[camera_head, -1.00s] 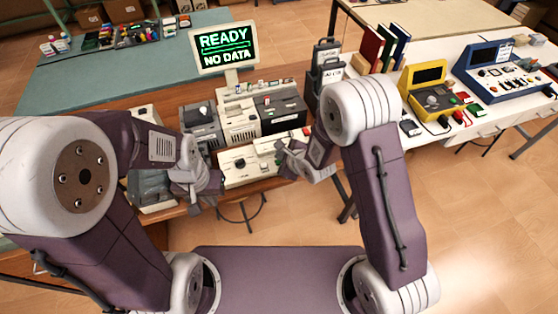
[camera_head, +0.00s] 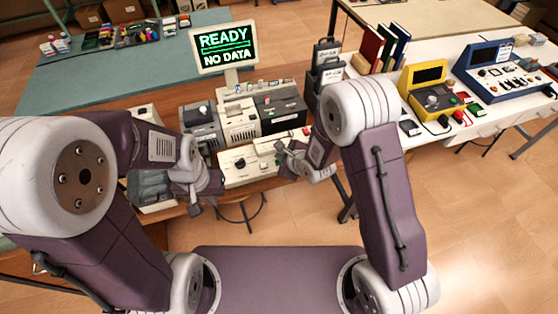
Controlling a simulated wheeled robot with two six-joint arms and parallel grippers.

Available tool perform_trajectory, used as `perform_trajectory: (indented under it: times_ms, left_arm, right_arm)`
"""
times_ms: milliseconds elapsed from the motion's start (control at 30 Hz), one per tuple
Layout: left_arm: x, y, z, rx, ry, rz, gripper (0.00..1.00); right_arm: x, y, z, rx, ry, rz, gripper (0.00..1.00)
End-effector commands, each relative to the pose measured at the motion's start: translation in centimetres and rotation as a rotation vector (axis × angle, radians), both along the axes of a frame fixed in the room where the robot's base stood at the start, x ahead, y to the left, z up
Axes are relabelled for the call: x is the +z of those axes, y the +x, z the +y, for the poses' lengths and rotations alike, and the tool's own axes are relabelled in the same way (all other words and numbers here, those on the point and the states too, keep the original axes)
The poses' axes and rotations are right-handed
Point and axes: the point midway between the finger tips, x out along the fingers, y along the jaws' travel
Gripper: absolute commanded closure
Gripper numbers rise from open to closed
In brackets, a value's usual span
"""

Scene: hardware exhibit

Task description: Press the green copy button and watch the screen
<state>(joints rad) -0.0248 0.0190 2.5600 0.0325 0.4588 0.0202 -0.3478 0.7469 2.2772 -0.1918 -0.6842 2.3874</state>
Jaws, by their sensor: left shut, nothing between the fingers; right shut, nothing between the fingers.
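The screen (camera_head: 225,46) stands upright at the back of the wooden table and reads "READY" and "NO DATA" in green and white letters. A cream control panel (camera_head: 238,178) lies in front of the machines, with dark and light controls on it. I cannot make out a green copy button on it for certain; part of the panel is hidden by my arms. My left gripper (camera_head: 204,208) is shut and empty at the panel's left front. My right gripper (camera_head: 283,160) is shut and empty at the panel's right end.
Grey and cream machines (camera_head: 240,127) stand behind the panel. A yellow device (camera_head: 433,95) and a blue console (camera_head: 497,75) sit on the white table at right. A teal table (camera_head: 150,70) is at back left.

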Motion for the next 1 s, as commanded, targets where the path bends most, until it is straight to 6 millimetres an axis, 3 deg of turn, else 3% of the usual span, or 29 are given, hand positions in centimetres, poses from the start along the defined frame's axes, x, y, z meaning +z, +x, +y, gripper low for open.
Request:
perform_trajectory:
  times_ms: [1000]
  left_arm:
    - [-0.85, 0.00, 0.00, 0.000, 0.000, 0.000, 1.00]
  right_arm:
    - [-1.22, 0.01, 0.00, 0.000, 0.000, 0.000, 1.00]
